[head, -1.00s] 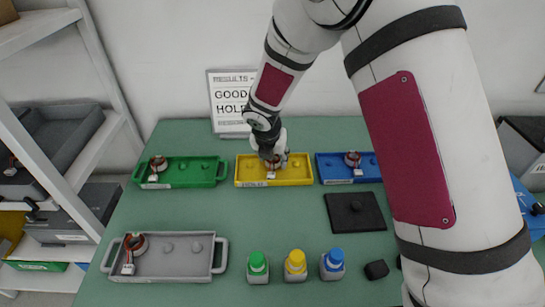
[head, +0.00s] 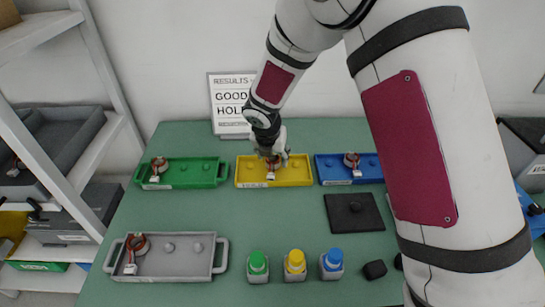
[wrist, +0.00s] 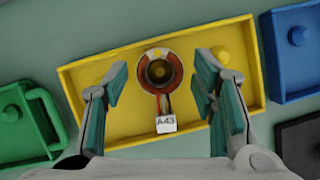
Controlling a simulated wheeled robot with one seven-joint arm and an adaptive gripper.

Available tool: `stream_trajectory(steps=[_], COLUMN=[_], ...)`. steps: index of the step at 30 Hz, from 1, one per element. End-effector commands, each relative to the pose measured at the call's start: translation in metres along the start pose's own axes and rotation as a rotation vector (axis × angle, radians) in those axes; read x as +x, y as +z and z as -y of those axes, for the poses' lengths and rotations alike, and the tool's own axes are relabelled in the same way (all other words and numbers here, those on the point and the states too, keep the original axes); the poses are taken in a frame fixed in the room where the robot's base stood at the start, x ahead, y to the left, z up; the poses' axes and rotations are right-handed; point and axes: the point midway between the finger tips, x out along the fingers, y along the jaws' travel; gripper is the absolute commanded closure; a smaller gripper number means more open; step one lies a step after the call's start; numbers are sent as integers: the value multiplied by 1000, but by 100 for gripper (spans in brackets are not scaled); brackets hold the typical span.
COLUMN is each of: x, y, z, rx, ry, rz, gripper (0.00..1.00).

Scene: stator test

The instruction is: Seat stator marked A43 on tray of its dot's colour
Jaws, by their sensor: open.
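The stator marked A43 (wrist: 159,72) is a copper-wound ring with a white tag on its leads. It sits around a peg in the yellow tray (wrist: 100,83), and the tag lies toward my gripper. My gripper (wrist: 160,85) is open in the wrist view, one finger on each side of the stator and its leads, apart from them. In the head view my gripper (head: 271,158) is over the yellow tray (head: 300,176) and partly hides the stator. A bare yellow peg (wrist: 222,54) stands to the right of the stator.
The green tray (head: 195,182) and blue tray (head: 335,181) flank the yellow one, each with a stator. A grey tray (head: 170,270) in front holds another stator. Green, yellow and blue-capped bottles (head: 294,265) and a black pad (head: 354,212) stand nearby.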

Motion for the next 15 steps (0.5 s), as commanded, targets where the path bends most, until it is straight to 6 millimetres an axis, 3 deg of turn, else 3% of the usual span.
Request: stream_trajectory(steps=[15], x=[-23], y=[9], z=[0], rx=[0], ry=[0], rz=[0], gripper=[48])
